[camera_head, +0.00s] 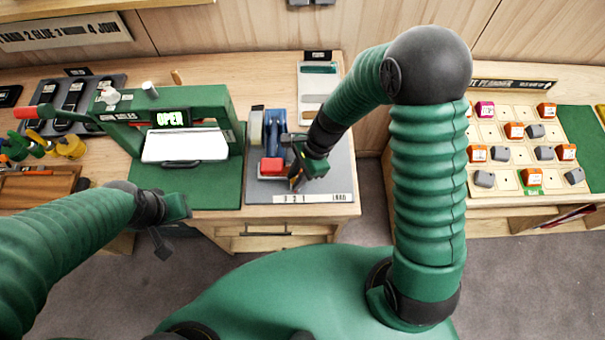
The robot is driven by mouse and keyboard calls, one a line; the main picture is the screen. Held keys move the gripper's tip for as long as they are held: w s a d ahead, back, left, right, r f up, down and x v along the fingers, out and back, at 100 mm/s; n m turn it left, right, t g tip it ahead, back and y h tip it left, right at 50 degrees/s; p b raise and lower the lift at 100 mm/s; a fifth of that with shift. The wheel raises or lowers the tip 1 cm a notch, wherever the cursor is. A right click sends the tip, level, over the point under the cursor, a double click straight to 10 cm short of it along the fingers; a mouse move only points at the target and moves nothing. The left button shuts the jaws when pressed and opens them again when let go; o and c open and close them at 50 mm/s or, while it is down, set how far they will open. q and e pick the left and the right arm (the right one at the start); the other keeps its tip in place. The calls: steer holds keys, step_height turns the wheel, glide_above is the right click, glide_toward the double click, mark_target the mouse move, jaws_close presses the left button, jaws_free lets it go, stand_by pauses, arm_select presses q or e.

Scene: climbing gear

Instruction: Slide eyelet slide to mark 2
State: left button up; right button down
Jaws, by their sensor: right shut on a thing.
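My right gripper (300,181) is low over the grey eyelet station board (340,174), shut on the eyelet slide, which it mostly hides. A red block (271,166) and upright blue parts (276,128) stand just left of the gripper. A white mark strip (297,198) along the board's front edge reads 3, 2, 1, LOAD from left to right. The gripper is above the strip, roughly over the numbered part; the exact mark is hard to tell. My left gripper (172,212) hangs empty in front of the desk, its jaw opening unclear.
A green press with an OPEN display (170,118) and red-ended lever stands left on a green mat (215,195). A tray of dark parts (75,92) is at far left. A planner board with orange blocks (515,150) is on the right table.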

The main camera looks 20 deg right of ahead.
steer(key=c, duration=1.4)
jaws_free()
steer(key=shift+w+r, duration=0.1)
steer(key=shift+w, duration=0.2)
steer(key=shift+o, duration=0.7)
steer(key=shift+d, duration=0.15)
steer(key=v, duration=1.6)
steer(key=shift+r, duration=0.3)
steer(key=shift+d, duration=0.1)
steer(key=s+d+f+n+t+h, duration=0.3)
steer(key=s+f+n+h, duration=0.1)
steer(key=n, duration=1.2)
steer(key=s+f, duration=0.1)
steer(key=s, duration=0.1)
steer(key=shift+s+f+n+h, duration=0.25)
steer(key=shift+s+n+h, duration=0.05)
steer(key=shift+s+n, duration=0.1)
